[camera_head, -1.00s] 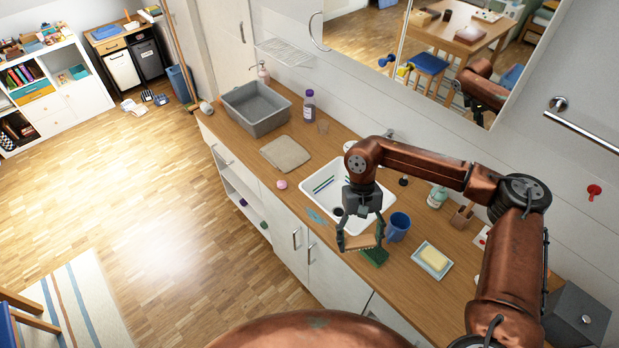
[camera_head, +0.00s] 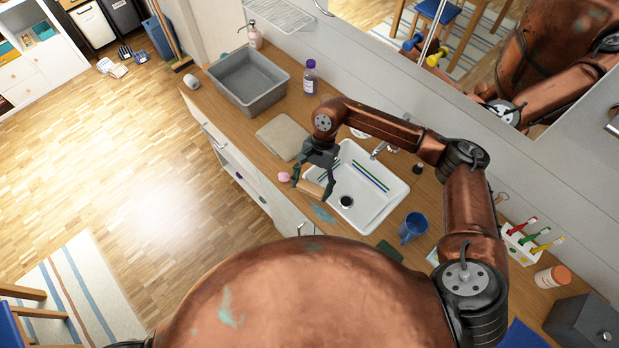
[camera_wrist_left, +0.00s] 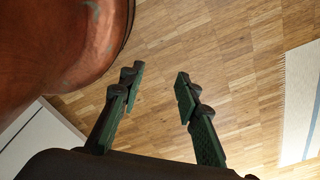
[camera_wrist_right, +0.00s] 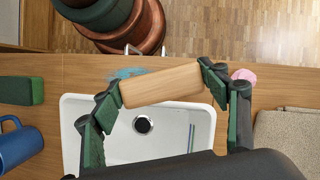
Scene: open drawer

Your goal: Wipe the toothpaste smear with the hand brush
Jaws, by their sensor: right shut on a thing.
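The hand brush (camera_wrist_right: 162,84), seen as a light wooden block, is clamped between the fingers of my right gripper (camera_head: 312,187). The gripper is over the left front edge of the white sink; the brush's underside is hidden. The toothpaste smear (camera_head: 323,213) is a light blue patch on the wooden counter in front of the sink. In the right wrist view the smear (camera_wrist_right: 126,73) shows just beyond the brush's left part. I cannot tell the exact height of the brush above the counter. My left gripper (camera_wrist_left: 156,85) is open and empty above the parquet floor.
A pink round thing (camera_head: 284,177) lies close to the right gripper. The sink (camera_head: 395,205) holds thin striped sticks. A blue mug (camera_head: 413,228) and green sponge (camera_head: 389,250) stand to its right. A folded cloth (camera_head: 282,137) and grey tub (camera_head: 249,84) are to its left.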

